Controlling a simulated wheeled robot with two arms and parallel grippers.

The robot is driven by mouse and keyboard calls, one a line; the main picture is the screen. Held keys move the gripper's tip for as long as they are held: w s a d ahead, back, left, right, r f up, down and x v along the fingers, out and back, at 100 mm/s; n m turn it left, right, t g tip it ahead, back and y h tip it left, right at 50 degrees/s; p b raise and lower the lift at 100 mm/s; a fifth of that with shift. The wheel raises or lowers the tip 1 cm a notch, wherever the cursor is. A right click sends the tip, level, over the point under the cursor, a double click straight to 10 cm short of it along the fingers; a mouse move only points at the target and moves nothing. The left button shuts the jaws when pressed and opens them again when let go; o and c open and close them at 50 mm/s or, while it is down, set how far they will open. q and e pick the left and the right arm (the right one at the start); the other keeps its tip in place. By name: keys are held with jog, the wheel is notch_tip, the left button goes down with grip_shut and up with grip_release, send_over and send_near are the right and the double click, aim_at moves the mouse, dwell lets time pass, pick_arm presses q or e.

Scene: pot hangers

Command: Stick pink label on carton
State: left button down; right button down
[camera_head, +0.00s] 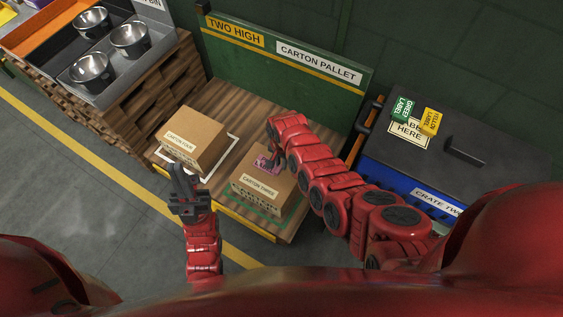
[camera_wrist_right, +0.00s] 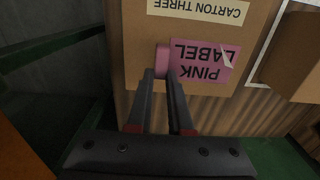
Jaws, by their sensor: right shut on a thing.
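Carton three (camera_head: 246,198) stands on the wooden pallet and fills the upper part of the right wrist view (camera_wrist_right: 141,36). The pink label (camera_head: 262,164) is over the carton's top, beside its white name strip, and reads upside down in the right wrist view (camera_wrist_right: 205,66). My right gripper (camera_head: 270,158) is shut on the label's pink tab, with its fingertips right at the carton. I cannot tell whether the label touches the cardboard. My left gripper (camera_head: 178,168) is in front of carton four, apart from carton three; its finger gap is unclear.
Carton four (camera_head: 191,138) stands on the pallet (camera_head: 228,97) to the left of carton three. A green board (camera_head: 300,77) rises behind. Green (camera_head: 403,107) and yellow (camera_head: 430,121) labels are on a dark lid at right. Metal pots (camera_head: 130,38) stand at upper left.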

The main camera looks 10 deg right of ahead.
jog(key=shift+f+b, duration=2.6)
jog(key=shift+f, duration=0.35)
jog(key=shift+f+b, duration=0.4)
jog(key=shift+b, duration=0.1)
jog(key=c, duration=0.8)
grip_release()
jog(key=shift+o, duration=0.2)
